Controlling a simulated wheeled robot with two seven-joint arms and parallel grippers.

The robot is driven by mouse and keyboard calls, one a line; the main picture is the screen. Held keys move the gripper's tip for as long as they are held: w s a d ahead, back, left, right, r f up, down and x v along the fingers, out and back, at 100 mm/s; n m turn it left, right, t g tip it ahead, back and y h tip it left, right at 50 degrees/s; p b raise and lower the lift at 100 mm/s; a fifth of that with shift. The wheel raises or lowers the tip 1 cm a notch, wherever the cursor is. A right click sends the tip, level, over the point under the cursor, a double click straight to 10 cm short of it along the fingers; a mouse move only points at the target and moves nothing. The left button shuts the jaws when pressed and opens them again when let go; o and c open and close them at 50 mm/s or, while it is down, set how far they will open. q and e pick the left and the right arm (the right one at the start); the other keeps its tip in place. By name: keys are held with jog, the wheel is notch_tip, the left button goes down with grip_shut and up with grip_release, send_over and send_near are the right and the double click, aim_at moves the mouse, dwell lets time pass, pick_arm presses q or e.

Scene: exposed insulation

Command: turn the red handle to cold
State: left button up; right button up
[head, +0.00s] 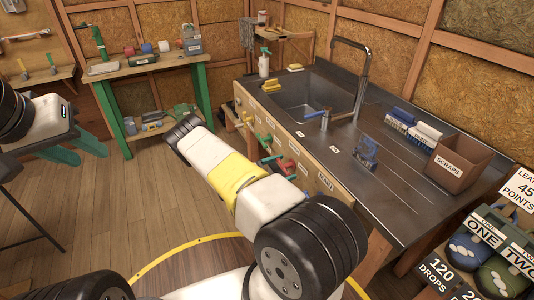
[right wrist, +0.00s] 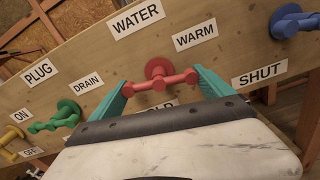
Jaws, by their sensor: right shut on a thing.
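The red handle (right wrist: 165,79) is mounted on a wooden panel (right wrist: 235,45) under the WATER label, its bar tilted slightly up to the right. The WARM label (right wrist: 195,35) is to its upper right. The COLD label below it is mostly hidden by my gripper. My right gripper (right wrist: 162,84) is shut on the red handle, one teal finger at each end of the bar. In the head view the red handle (head: 286,165) shows on the sink front beside my arm. My left gripper (head: 91,157) is open and empty at the left, above the floor.
Green (right wrist: 55,117) and yellow (right wrist: 13,134) handles sit left on the panel, a blue handle (right wrist: 294,22) at right. A steel sink counter (head: 385,185) carries a brown scraps box (head: 460,162). A green-legged workbench (head: 135,68) stands behind. Floor at left is mostly clear.

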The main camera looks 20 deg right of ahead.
jog(key=shift+m, duration=0.3)
jog(key=m, duration=0.3)
jog(key=shift+w, duration=0.1)
jog(key=m, duration=0.4)
jog(key=shift+w, duration=0.1)
jog(key=m, duration=0.4)
jog(key=shift+r+m, duration=0.15)
jog(key=shift+m, duration=2.15)
jog(key=o, duration=1.1)
jog(key=shift+a+r, duration=0.1)
